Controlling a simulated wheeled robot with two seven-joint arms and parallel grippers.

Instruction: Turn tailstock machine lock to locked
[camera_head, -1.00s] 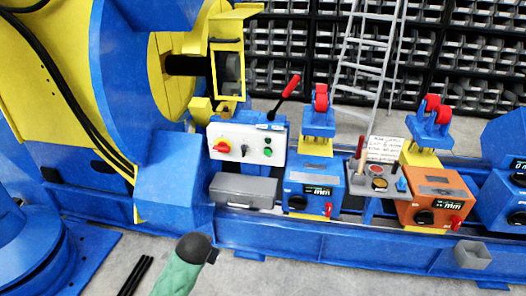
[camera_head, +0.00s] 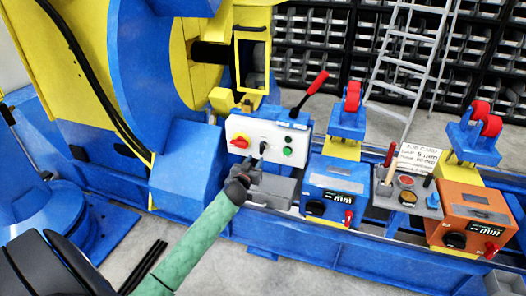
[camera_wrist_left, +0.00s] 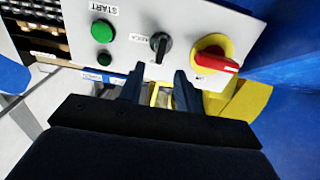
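The white control panel (camera_head: 240,129) on the blue tailstock housing carries a red rotary switch on yellow (camera_head: 241,142), a black selector knob (camera_head: 264,146) and green buttons (camera_head: 287,151). In the left wrist view the panel is upside down, with the black knob (camera_wrist_left: 160,43) at centre, the red switch (camera_wrist_left: 216,57) to its right and the green START button (camera_wrist_left: 104,31) to its left. My left gripper (camera_wrist_left: 157,85) is open and empty, its two fingers just short of the black knob, apart from it. In the head view the gripper (camera_head: 250,168) is small and partly hidden by its wrist.
A grey box (camera_head: 275,187) sits just below the panel, close to my left gripper. A red-handled lever (camera_head: 312,90) rises behind the panel. A blue roller unit (camera_head: 335,187), a tool tray (camera_head: 407,195) and an orange unit (camera_head: 470,215) line the rail to the right.

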